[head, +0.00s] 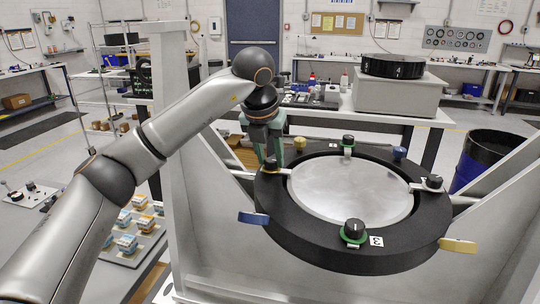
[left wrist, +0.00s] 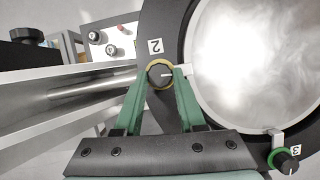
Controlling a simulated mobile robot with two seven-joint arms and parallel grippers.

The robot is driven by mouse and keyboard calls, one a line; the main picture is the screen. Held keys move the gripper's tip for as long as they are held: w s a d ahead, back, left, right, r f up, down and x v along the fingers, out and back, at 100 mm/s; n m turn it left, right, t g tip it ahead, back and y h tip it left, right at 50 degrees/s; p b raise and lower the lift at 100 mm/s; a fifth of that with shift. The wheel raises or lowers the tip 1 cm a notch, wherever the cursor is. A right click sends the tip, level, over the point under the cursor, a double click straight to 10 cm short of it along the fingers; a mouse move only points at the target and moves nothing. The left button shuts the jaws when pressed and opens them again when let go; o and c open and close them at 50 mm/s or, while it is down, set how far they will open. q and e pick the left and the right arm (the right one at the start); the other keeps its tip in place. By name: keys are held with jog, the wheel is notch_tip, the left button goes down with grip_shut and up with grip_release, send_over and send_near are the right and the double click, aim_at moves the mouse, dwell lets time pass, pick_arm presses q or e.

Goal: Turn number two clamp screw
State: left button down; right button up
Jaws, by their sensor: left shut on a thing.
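A round silver mirror (head: 350,189) lies in a thick black ring (head: 300,238) with several clamps around it. The number two clamp screw (left wrist: 159,75) is a black knob with a yellow collar and a white line pointing right, beside a "2" label (left wrist: 155,46). My left gripper (left wrist: 160,78) has its green fingers on both sides of this knob, shut on it. In the head view the left gripper (head: 270,156) reaches down to the ring's left side, and the knob (head: 271,164) is partly hidden there. The number three clamp screw (head: 355,229) has a green collar. My right gripper is out of view.
A blue tab (head: 253,218) and a yellow tab (head: 457,245) stick out from the ring. White frame panels (head: 180,150) stand at either side. A workbench (head: 420,115) is behind, and a blue barrel (head: 490,158) stands at right.

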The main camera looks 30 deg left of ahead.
pick_arm(q)
jog(key=shift+m, duration=0.4)
jog(key=m, duration=0.1)
jog(key=m+h, duration=0.1)
jog(key=m, duration=0.1)
jog(key=m+h, duration=0.1)
jog(key=shift+a, duration=0.25)
jog(key=m+h, duration=0.1)
jog(key=m, duration=0.2)
jog(key=m+g, duration=0.1)
jog(key=m, duration=0.2)
jog(key=shift+w+a+h, duration=0.15)
jog(key=shift+h, duration=0.25)
jog(key=c, duration=0.5)
grip_release()
jog(key=v, duration=1.2)
jog(key=shift+r, duration=0.3)
